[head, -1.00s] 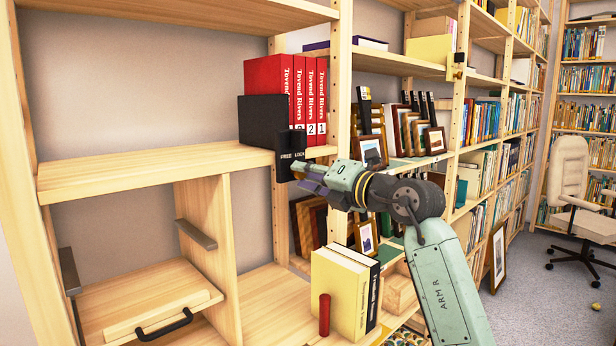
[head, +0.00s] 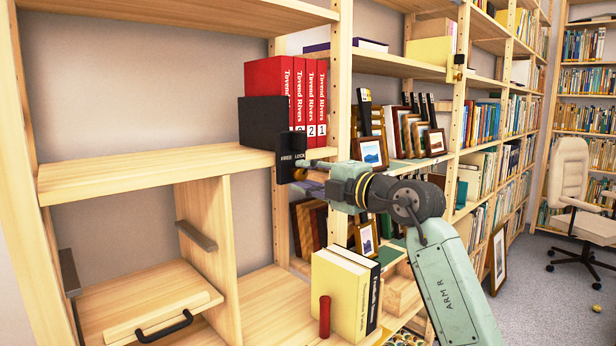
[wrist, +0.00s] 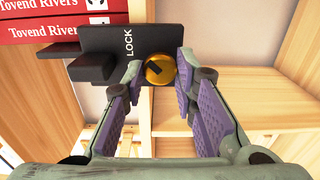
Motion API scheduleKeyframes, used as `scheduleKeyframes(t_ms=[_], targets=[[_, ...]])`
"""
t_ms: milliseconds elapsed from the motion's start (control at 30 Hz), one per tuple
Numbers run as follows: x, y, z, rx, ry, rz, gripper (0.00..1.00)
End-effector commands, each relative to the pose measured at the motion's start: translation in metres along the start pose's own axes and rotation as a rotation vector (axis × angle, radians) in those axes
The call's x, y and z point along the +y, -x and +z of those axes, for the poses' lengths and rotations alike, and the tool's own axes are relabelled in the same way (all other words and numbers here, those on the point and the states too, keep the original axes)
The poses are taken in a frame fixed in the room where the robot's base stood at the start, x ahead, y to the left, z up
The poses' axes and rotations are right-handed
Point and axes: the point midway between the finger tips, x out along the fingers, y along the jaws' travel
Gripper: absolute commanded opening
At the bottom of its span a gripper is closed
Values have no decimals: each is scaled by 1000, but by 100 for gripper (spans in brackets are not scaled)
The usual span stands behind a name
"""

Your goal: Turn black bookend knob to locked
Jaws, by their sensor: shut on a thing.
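The black bookend (head: 264,122) stands at the right end of the shelf board against red binders. Its front plate carries the words FREE and LOCK in the head view; only LOCK is readable in the wrist view, on the black plate (wrist: 100,45). The round brass knob (wrist: 160,69) sits on this plate beside LOCK, with a dark mark on its face. I cannot tell exactly which word the mark points to. My gripper (wrist: 159,72) is shut on the knob, one finger on each side. In the head view my gripper (head: 303,168) is at the plate, largely hiding the knob.
Red binders (head: 290,92) stand behind the bookend. A wooden shelf upright (head: 343,80) is close to my gripper's right. Cream books (head: 340,295) and a dark red cylinder (head: 324,316) stand below my arm. The shelf board (head: 150,168) left of the bookend is empty.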

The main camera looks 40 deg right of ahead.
Motion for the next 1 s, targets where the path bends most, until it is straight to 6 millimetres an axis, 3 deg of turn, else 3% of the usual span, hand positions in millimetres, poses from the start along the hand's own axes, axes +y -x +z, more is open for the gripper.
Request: scheduleKeyframes(t_ms=[500,533,800,1000], targets=[[0,0,0,0,-21,0,0],[0,0,0,0,-21,0,27],[0,0,0,0,-20,0,45],[0,0,0,0,-20,0,45]])
